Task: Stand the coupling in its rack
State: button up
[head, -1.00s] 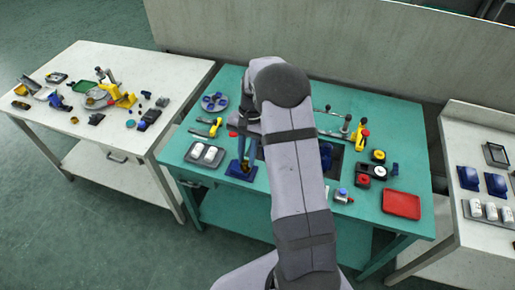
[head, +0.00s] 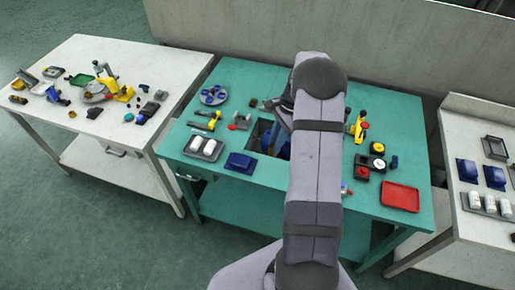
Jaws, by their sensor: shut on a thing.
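My gripper (head: 275,144) is low over the dark square recess (head: 254,142) in the green bench, just left of my arm. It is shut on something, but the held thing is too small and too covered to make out. I cannot tell whether it is the coupling. Blue shows around the fingertips, and I cannot separate fingers from parts there. A blue block (head: 240,163) sits on the bench's front left, clear of my gripper. I cannot identify the coupling's rack for certain. My arm hides the right part of the recess.
A round plate with blue parts (head: 213,96) is at the back left. A red tray (head: 400,197) and a yellow clamp (head: 357,127) are right of my arm. The front left bench edge is clear.

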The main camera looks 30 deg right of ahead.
jog(key=s+d+f+m+h, duration=0.1)
jog(key=s+d+m, duration=0.3)
jog(key=d+m, duration=0.5)
jog(key=s+d+f+m+t+h, duration=0.1)
jog(key=s+d+m+h, duration=0.1)
jog(key=s+d+m, duration=0.3)
jog(key=s+d+f+m+h, duration=0.1)
jog(key=s+d+m, duration=0.4)
jog(key=d+m, duration=0.7)
jog(key=shift+s+d+m+t+h, duration=0.15)
jog(key=shift+d+m+t+h, duration=0.2)
jog(key=shift+d, duration=3)
jog(key=shift+f, duration=0.15)
jog(key=shift+s+a+b+x, duration=0.15)
jog(key=shift+b+x, duration=0.45)
jog(key=shift+x, duration=0.15)
jog(key=shift+s+a+b+x, duration=0.1)
jog(key=shift+b+x, duration=0.55)
jog(key=shift+x, duration=0.1)
jog(key=shift+s+a+b+x, duration=0.15)
jog(key=shift+b+x, duration=0.45)
jog(key=shift+x, duration=0.2)
jog(key=shift+f, duration=0.75)
jog(key=o, duration=0.9)
jog(key=shift+o, duration=0.2)
